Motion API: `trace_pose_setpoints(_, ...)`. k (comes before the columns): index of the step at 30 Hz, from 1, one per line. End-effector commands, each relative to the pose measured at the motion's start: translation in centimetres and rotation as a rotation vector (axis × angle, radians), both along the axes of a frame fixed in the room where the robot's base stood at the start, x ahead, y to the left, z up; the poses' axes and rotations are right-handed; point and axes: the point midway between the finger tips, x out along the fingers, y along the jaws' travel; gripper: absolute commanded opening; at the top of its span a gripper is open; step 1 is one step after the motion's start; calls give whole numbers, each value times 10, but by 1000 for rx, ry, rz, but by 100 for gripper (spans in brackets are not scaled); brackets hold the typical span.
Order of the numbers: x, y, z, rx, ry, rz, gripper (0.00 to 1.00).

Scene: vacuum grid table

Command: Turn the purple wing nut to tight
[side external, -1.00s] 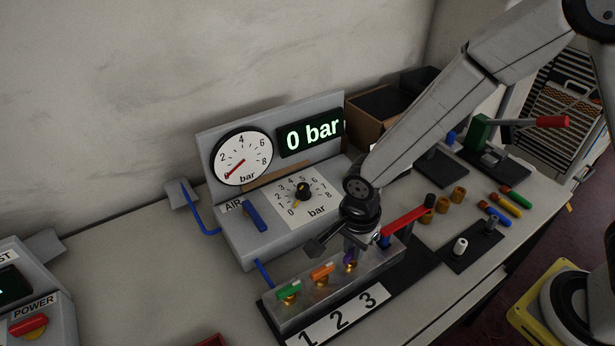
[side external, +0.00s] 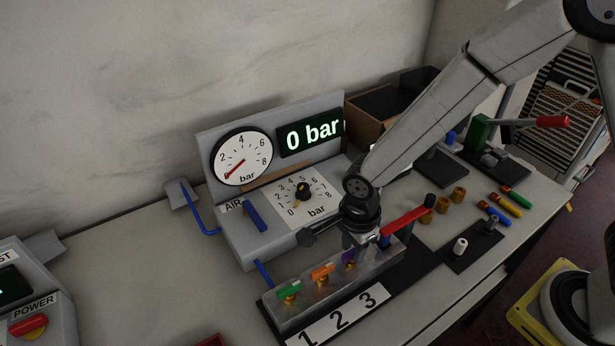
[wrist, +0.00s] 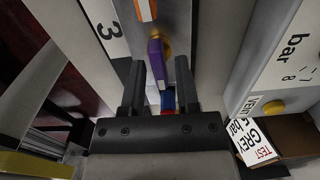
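The purple wing nut (side external: 349,257) sits on a brass stud on the grey metal block (side external: 330,283), nearest the label 3. The wrist view shows the purple wing nut (wrist: 156,58) with its long wing pointing roughly along my fingers and a pale tip at its lower end. My gripper (wrist: 160,66) is open, with one finger on each side of the wing nut and a visible gap on both sides. In the side view my gripper (side external: 357,243) is just above and behind the nut; its fingertips are hard to make out there.
Green (side external: 289,289) and orange (side external: 323,271) wing nuts stand along the same block. A red-handled lever (side external: 406,221) rises close to my gripper's right. A gauge panel (side external: 268,145) reading 0 bar stands behind. A blue air lever (side external: 255,217) is to the left.

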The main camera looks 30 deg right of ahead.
Motion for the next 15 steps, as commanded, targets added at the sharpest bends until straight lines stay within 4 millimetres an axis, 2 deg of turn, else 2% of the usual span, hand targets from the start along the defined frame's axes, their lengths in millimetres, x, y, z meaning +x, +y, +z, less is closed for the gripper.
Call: trace_pose_setpoints(15, 0, 0, 4, 0, 1, 3, 53)
